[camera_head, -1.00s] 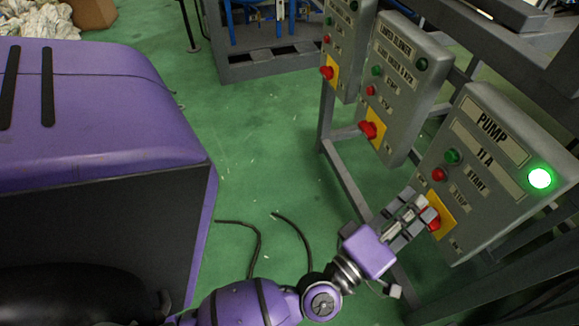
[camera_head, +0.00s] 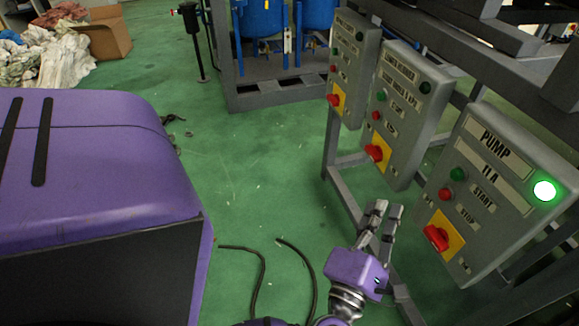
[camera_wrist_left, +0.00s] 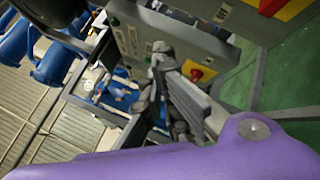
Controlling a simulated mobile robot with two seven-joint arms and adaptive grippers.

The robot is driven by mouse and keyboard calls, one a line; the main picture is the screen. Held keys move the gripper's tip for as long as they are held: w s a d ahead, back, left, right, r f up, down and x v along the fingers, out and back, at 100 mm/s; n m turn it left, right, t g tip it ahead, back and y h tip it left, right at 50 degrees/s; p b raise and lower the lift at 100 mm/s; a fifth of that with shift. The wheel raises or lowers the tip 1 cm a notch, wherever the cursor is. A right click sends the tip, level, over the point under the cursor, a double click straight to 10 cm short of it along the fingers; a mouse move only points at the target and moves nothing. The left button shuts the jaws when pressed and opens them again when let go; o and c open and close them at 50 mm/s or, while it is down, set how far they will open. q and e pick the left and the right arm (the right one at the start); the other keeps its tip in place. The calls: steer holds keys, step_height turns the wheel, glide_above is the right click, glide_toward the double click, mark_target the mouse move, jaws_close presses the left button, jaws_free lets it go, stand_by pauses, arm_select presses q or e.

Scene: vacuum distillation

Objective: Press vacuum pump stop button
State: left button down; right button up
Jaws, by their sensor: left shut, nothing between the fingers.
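The pump control box (camera_head: 497,190) is a grey panel labelled "PUMP 11A" at the right of the head view, with its green lamp (camera_head: 544,191) lit. Its red stop button (camera_head: 445,194) sits below the green start button (camera_head: 457,174). A red rotary switch (camera_head: 436,237) on a yellow plate is lower down. My left gripper (camera_head: 383,207) is shut and empty, left of the box and apart from it, fingers pointing up. The gripper (camera_wrist_left: 160,62) also shows in the left wrist view. My right gripper is in neither view.
Two more grey control boxes (camera_head: 409,115) (camera_head: 352,68) stand further back on the same metal frame (camera_head: 345,195). Blue tanks (camera_head: 270,35) stand behind. Black cables (camera_head: 262,280) lie on the green floor. A cardboard box (camera_head: 108,32) is at the far left.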

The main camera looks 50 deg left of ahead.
mark_target(445, 194)
arm_select(q)
steer(key=w+d, duration=0.2)
steer(key=w, duration=0.5)
steer(key=shift+w+d+b, duration=0.3)
steer(key=shift+d, duration=0.1)
stand_by(1.1)
steer(key=shift+w+d, duration=0.15)
steer(key=shift+w, duration=0.25)
steer(key=shift+w+d, duration=0.2)
steer(key=shift+w, duration=0.25)
stand_by(0.6)
stand_by(0.3)
steer(key=shift+s+a+p, duration=0.3)
steer(key=shift+s+a, duration=0.05)
steer(key=shift+s, duration=0.5)
